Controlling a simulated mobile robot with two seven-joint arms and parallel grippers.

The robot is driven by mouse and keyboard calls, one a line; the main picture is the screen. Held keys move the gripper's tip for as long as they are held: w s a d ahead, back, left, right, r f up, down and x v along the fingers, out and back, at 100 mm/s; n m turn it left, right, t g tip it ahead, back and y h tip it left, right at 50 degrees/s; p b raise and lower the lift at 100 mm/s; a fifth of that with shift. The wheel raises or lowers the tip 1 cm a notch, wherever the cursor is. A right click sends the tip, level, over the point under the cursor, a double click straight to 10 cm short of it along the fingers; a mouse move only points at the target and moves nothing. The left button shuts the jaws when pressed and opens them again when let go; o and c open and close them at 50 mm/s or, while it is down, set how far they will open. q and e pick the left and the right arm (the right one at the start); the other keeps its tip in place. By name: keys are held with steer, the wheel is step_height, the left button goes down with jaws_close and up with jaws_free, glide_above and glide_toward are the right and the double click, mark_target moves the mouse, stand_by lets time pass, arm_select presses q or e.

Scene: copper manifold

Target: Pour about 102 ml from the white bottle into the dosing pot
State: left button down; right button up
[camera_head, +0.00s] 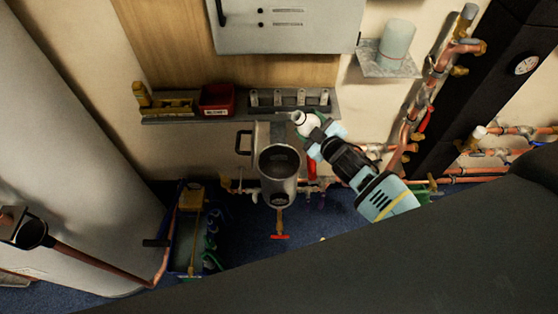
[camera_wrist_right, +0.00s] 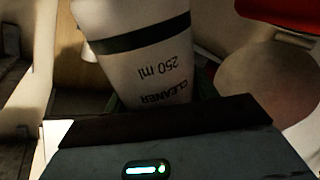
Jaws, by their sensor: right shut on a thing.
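The white bottle (camera_head: 306,123) is in my right gripper (camera_head: 322,133), above and right of the dosing pot's opening in the head view. Its narrow end points up and left there, so it looks tilted. In the right wrist view the bottle (camera_wrist_right: 150,65) fills the upper middle, with a dark band and the upside-down words "250 ml" and "CLEANER". The dosing pot (camera_head: 279,187) is a grey metal pot with a handle on its left and a dark opening. Its contents cannot be made out, and no stream of liquid is visible. My left gripper is out of view.
A wall shelf (camera_head: 180,120) behind holds a red bin (camera_head: 217,99) and several small items. A pale cylinder (camera_head: 397,40) stands on a bracket at upper right. Copper pipes (camera_head: 425,95) run along the right. A tool crate (camera_head: 186,235) sits on the blue floor.

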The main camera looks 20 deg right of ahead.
steer(key=n, duration=0.1)
steer(key=d+n+h, duration=0.1)
steer(key=shift+f+n+g, duration=0.3)
steer(key=shift+f, duration=0.1)
steer(key=shift+d+f+n+h, duration=0.2)
steer(key=shift+n+h, duration=0.1)
steer(key=shift+n, duration=0.25)
steer(key=shift+d+f+n+h, duration=0.15)
steer(key=shift+n+h, duration=0.15)
steer(key=shift+n, duration=0.25)
steer(key=shift+a+n+h, duration=0.3)
steer(key=shift+a+n, duration=0.1)
steer(key=shift+a, duration=0.1)
steer(key=shift+a+f+n+g, duration=0.2)
steer(key=shift+a+n+g, duration=0.1)
steer(key=shift+w+d+r+h+p, duration=0.1)
steer(key=shift+r+h+p, duration=0.2)
steer(key=shift+r+p, duration=0.15)
steer(key=shift+f+n, duration=0.15)
steer(key=shift+n, duration=0.15)
steer(key=shift+r, duration=0.3)
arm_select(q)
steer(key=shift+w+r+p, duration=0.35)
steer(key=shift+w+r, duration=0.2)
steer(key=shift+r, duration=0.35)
